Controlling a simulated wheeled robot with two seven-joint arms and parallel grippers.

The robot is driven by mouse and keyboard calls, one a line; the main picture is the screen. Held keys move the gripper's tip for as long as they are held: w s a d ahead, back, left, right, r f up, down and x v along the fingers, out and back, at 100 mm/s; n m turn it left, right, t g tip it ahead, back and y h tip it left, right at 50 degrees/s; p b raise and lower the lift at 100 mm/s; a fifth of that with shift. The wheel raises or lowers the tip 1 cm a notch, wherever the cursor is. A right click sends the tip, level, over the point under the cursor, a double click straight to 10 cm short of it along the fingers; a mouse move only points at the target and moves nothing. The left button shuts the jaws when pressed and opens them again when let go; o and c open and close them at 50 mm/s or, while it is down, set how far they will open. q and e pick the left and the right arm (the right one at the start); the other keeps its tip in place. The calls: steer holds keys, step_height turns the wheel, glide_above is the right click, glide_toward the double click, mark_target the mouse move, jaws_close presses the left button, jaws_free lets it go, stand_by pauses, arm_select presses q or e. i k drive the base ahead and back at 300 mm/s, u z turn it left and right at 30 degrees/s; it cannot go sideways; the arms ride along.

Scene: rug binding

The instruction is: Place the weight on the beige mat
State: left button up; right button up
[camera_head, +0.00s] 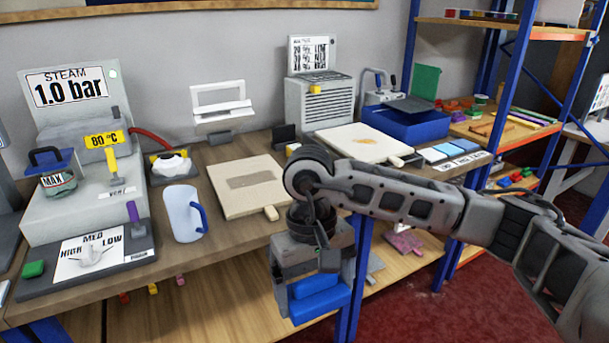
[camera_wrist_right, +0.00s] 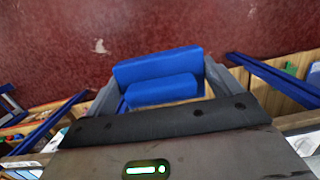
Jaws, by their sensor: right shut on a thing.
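My right gripper (camera_head: 314,283) points down and is shut on a blue weight (camera_head: 320,305), a two-step block with a smaller block against a larger one. The wrist view shows the same weight (camera_wrist_right: 158,72) between the two fingers (camera_wrist_right: 162,88). The gripper hangs in front of the worktable's front edge, with red floor beneath the weight in the wrist view. A beige mat (camera_head: 228,202) lies on the table, left of and behind the gripper. It is a flat square with a darker patch and a small wooden tab. Its top is bare. My left gripper is not in view.
A clear jug (camera_head: 184,213) with a blue handle stands just left of the mat. A steam station (camera_head: 75,203) fills the left end. A cream board (camera_head: 358,138) and a blue bin (camera_head: 405,122) are behind my right arm. A lower shelf (camera_head: 210,300) runs below.

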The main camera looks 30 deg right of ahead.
mark_target(254, 183)
steer(key=z, duration=0.55)
steer(key=i, duration=0.8)
steer(key=u, duration=0.5)
steer(key=i, duration=0.7)
steer(key=u, duration=0.7)
